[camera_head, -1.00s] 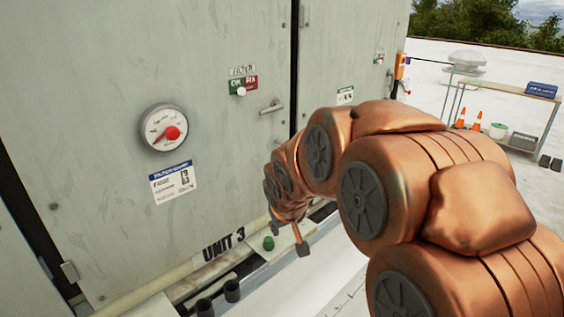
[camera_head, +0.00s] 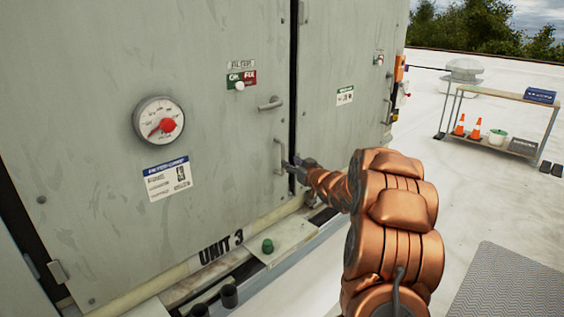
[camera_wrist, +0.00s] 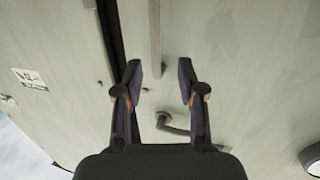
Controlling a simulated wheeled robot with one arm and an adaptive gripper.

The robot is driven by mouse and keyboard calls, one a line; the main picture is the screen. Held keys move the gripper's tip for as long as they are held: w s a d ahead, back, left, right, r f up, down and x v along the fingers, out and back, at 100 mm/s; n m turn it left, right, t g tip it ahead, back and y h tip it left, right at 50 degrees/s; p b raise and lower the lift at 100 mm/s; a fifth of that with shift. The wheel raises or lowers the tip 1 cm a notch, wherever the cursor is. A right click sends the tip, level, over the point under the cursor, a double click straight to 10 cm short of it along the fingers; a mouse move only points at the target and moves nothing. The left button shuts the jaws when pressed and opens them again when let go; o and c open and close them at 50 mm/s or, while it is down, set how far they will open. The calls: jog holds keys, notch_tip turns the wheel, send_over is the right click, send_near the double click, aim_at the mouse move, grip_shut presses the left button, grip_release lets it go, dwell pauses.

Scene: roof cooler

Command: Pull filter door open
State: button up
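The filter door (camera_head: 215,190) is a pale grey-green panel with a dark gap along its right edge; it looks closed. My gripper (camera_head: 290,163) is beside the pull handle in the head view. In the wrist view my gripper (camera_wrist: 159,70) is open, its two fingers apart. The pull handle (camera_wrist: 155,38) appears there in line with the gap between the fingertips; contact cannot be told. The latch lever (camera_wrist: 174,126) shows between the fingers, farther down the picture.
The door carries a round gauge (camera_head: 159,121), a green-and-red FILTER label (camera_head: 242,78) and a blue-white notice (camera_head: 167,178). A ledge with a green knob (camera_head: 267,246) juts out below. A cart (camera_head: 505,98) with cones stands far right.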

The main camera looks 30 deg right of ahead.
jog(key=d+t+y, duration=0.1)
jog(key=p, duration=0.2)
send_over(283, 172)
jog(key=shift+w+d+f, duration=0.15)
jog(key=shift+w+f, duration=0.2)
jog(key=shift+f, duration=0.05)
dwell(0.4)
grip_shut()
dwell(0.5)
